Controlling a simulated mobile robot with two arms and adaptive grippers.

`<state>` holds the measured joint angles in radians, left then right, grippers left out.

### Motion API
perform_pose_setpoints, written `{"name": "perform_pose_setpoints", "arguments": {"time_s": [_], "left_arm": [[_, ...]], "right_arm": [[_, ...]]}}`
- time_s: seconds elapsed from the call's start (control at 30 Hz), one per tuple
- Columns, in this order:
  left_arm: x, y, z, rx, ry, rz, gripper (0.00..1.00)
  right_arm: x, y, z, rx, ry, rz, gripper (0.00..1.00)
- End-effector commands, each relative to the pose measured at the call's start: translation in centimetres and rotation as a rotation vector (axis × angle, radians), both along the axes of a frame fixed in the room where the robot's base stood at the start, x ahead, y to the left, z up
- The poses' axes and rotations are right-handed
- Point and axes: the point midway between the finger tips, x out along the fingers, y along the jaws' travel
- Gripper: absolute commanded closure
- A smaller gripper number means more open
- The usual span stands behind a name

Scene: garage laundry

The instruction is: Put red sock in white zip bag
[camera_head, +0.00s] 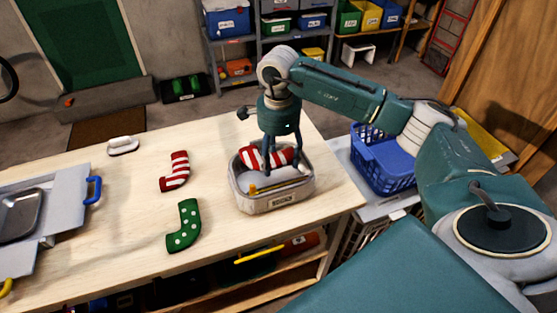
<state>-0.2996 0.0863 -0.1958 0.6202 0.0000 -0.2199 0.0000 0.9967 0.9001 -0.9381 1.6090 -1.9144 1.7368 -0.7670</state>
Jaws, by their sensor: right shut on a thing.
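A red and white striped sock (254,157) is at the opening of the white zip bag (265,204), which stands open on the wooden table. My right gripper (283,162) points down over the bag and is shut on this sock. The sock's lower side is hidden in the bag, so I cannot tell whether it touches the bottom. A yellow strip lies across the bag's inside near the front. A second red and white striped sock (174,171) lies on the table to the left. My left gripper is not in view.
A green sock with white dots (184,225) lies left of the bag. A white brush-like object (123,146) and a grey board with a blue handle (60,205) are farther left. A blue basket (383,160) stands right of the table. The tabletop between the socks and bag is clear.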

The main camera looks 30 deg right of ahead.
Motion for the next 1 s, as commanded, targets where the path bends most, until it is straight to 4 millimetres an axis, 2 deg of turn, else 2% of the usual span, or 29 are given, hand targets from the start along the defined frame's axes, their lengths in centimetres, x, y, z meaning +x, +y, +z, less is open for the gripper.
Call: {"name": "perform_pose_setpoints", "arguments": {"time_s": [0.1, 0.2, 0.43, 0.93, 0.97, 1.0], "left_arm": [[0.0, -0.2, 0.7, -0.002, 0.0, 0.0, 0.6], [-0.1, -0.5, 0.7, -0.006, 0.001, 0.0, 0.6], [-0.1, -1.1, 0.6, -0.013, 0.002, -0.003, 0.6], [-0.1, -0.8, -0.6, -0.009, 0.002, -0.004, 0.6], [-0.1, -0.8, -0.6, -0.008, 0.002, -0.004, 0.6], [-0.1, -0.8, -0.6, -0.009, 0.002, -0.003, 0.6]], "right_arm": [[-0.1, 0.1, -1.5, 0.002, 0.003, -0.001, 0.65], [0.0, 0.0, -2.0, 0.001, -0.001, 0.0, 0.65], [0.0, 0.0, -2.1, 0.001, -0.001, 0.0, 0.65], [0.0, 0.0, -3.2, 0.001, -0.001, 0.0, 0.65], [0.0, 0.0, -3.2, 0.001, -0.001, 0.0, 0.37], [0.0, 0.0, -3.2, 0.001, -0.001, 0.0, 0.29]]}}
